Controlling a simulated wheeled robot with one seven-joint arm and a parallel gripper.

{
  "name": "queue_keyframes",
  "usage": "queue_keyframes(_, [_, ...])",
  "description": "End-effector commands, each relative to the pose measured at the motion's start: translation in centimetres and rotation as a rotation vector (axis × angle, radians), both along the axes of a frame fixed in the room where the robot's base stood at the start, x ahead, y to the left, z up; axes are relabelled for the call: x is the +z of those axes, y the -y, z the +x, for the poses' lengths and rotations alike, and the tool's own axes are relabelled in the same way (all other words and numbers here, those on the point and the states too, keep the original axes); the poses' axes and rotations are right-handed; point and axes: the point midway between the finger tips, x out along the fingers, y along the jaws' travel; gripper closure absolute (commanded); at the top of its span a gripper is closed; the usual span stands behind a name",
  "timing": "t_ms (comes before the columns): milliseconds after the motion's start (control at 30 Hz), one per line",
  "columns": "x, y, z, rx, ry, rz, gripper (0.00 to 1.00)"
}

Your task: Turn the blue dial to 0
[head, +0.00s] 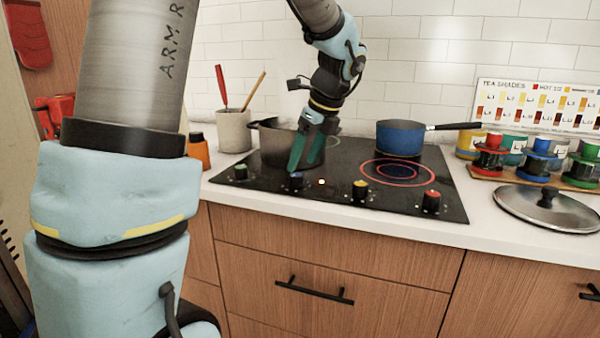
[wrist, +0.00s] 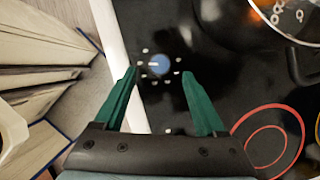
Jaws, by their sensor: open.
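The blue dial (head: 296,179) is on the front strip of the black cooktop, partly hidden by my gripper in the head view. In the wrist view the blue dial (wrist: 160,64) is round, with a white line on its left part and white marks around it. I cannot read any numbers on the marks. My gripper (head: 298,168) points down over the dial. In the wrist view my gripper (wrist: 159,73) has its two green fingers apart, one on each side of the dial. I cannot tell whether they touch it.
Green (head: 240,172), yellow (head: 360,190) and red (head: 431,201) dials share the cooktop's (head: 400,205) front strip. A dark pot (head: 272,148) stands behind my gripper. A blue saucepan (head: 400,138) is at the back right, near red burner rings. A lid (head: 546,210) lies on the counter right.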

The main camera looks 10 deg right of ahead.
Motion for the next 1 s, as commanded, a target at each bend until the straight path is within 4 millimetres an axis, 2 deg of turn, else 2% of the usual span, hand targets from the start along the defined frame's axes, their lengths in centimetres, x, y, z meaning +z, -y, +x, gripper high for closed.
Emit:
queue_keyframes(100, [-1.9, -0.6, 0.5, 0.001, -0.003, 0.001, 0.27])
queue_keyframes(233, [-3.1, -0.9, 1.0, 0.001, 0.000, 0.000, 0.27])
queue_keyframes(633, [-3.9, -1.1, 1.2, 0.001, 0.000, -0.002, 0.27])
queue_keyframes(1000, [-3.8, -1.1, 1.2, 0.001, 0.000, -0.002, 0.68])
